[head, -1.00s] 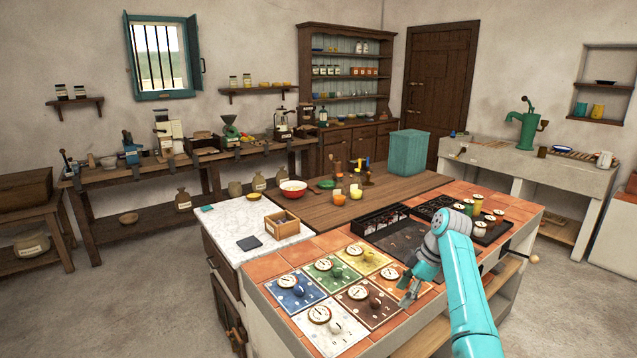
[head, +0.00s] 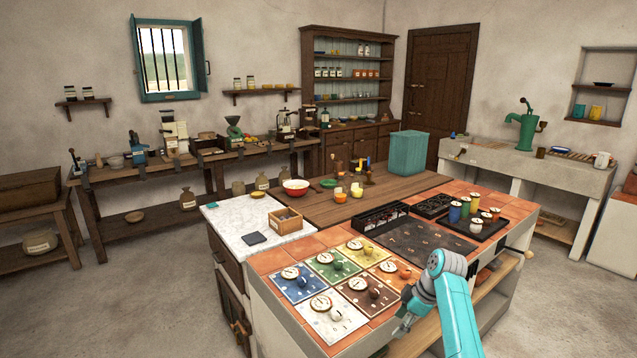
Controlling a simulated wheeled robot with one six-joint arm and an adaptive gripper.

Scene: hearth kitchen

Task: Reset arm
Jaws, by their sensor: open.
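My gripper (head: 404,318) hangs at the end of my turquoise arm, low over the front right edge of the tiled counter (head: 268,262). It is open, and I see nothing between its fingers. It is small in the head view and its fingertips are hard to make out. The colored dial panels (head: 322,308) lie to its left. An orange panel (head: 398,273), with its gauge and knob, lies just behind the gripper and is clear of it.
A dark plate (head: 418,240) and a black rack with several colored canisters (head: 478,213) lie behind my arm. Open floor lies right of the counter.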

